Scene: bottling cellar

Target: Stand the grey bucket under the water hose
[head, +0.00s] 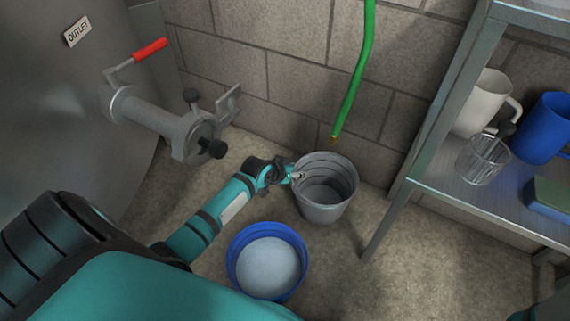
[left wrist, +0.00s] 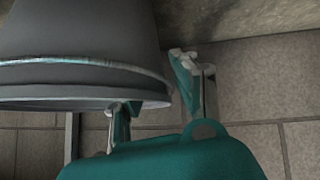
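The grey bucket (head: 322,212) stands upright on the floor near the wall, and its inside looks empty. The green water hose (head: 356,85) hangs down the wall. Its brass end shows just above the bucket's back rim in the picture; I cannot tell whether it is over the opening. My left gripper (head: 296,174) is at the bucket's left rim. In the left wrist view the bucket (left wrist: 75,50) appears upside down, and the fingers of my left gripper (left wrist: 152,88) are spread apart, one overlapping the rim, the other beside the bucket.
A blue bucket (head: 236,272) with pale contents stands in front of the grey one. A metal shelf (head: 455,190) with mugs, a glass and a sponge stands at right. A steel tank (head: 60,130) with a red-handled outlet valve (head: 150,49) is at left.

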